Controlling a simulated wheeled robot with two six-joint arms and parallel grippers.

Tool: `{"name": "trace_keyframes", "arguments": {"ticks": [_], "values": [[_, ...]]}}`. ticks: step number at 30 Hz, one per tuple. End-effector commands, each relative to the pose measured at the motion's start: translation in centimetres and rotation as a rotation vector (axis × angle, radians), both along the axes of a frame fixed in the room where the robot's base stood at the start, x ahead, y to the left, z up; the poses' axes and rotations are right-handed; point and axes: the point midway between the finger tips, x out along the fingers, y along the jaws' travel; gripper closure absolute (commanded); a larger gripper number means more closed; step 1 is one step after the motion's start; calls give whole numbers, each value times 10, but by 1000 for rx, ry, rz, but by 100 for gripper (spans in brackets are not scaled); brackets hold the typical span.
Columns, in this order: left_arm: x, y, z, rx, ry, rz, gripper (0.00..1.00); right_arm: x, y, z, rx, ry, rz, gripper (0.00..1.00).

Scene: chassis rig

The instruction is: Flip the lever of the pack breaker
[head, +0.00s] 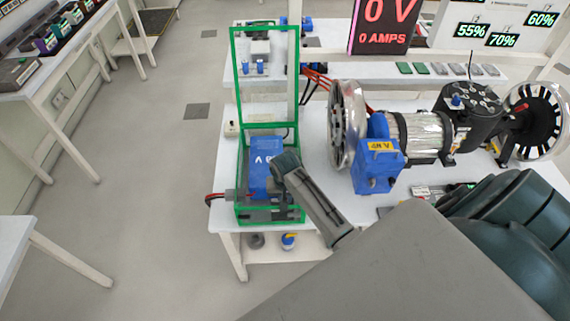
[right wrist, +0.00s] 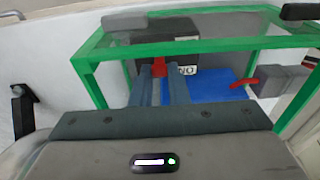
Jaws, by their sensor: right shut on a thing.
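A red lever piece (right wrist: 159,66) shows in the right wrist view between the two grey fingers of my right gripper (right wrist: 159,76), which is shut on it. It sits at a black block with a white label (right wrist: 185,70), partly hidden by the fingers; I take this for the pack breaker. In the head view my right gripper (head: 282,172) reaches from the right into the green frame (head: 240,130), beside the blue pack (head: 263,160). The lever is hidden there. My left gripper is not in view.
A second red handle (right wrist: 245,80) and a grey block (right wrist: 285,79) lie to the right in the right wrist view. The green frame's bars surround the gripper. A motor (head: 415,132) with a blue mount (head: 375,175) stands right of the frame. The display (head: 385,22) reads 0 V, 0 AMPS.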

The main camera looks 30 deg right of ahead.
Motion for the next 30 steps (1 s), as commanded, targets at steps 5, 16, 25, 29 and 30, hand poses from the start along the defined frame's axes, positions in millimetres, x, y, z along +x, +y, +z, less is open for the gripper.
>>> {"name": "trace_keyframes", "arguments": {"ticks": [5, 16, 25, 29, 30], "values": [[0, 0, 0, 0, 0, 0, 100, 9, -6, 1, 84, 139, -1, 100], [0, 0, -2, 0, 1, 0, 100, 20, -12, -4, 233, 380, -2, 100], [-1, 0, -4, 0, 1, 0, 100, 25, -15, -7, 295, 479, -1, 100], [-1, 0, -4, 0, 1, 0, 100, 25, -15, -8, 305, 498, 0, 100], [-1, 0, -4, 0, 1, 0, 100, 25, -15, -8, 307, 501, 0, 100]]}}
